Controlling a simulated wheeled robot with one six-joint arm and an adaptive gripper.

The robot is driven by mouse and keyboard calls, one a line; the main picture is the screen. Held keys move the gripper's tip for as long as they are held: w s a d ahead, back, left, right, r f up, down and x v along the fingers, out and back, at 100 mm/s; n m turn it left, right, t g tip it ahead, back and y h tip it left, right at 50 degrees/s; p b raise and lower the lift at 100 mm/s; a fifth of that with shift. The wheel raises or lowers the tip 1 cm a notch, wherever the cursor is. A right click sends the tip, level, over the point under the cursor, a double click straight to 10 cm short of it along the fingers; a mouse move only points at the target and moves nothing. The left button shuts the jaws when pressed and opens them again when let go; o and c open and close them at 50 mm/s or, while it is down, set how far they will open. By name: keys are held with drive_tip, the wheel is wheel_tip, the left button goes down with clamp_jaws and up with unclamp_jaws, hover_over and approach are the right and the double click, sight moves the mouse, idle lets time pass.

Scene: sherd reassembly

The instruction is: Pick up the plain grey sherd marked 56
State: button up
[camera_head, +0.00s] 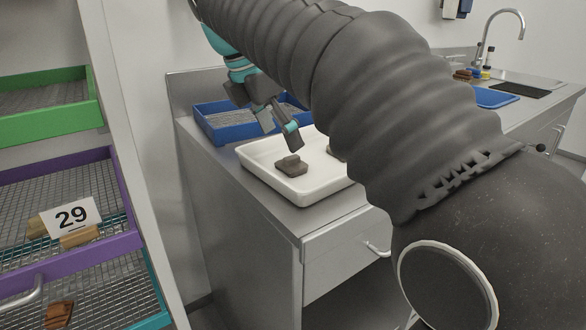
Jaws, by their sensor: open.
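A dark grey-brown sherd (291,166) lies in the white tray (258,157) on the metal counter. No number 56 can be read on it. Part of a second dark piece (336,151) shows in the tray further right, mostly hidden behind my arm. My gripper (280,137) is open and empty, above the tray's back left part and close to the first sherd. Its fingers point down, and a gap to the sherd seems to remain, though the exact height cannot be told.
A blue mesh-bottomed tray (212,131) stands behind the white tray. A rack at left holds green (52,119) and purple (120,240) trays, with sherds and a card marked 29 (71,216). A sink counter with a blue mat (492,97) is at back right.

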sight(292, 158)
drive_tip(key=shift+b+x, duration=0.7)
drive_tip(key=shift+x, duration=2.05)
drive_tip(key=shift+d, duration=0.1)
drive_tip(key=c, duration=1.3)
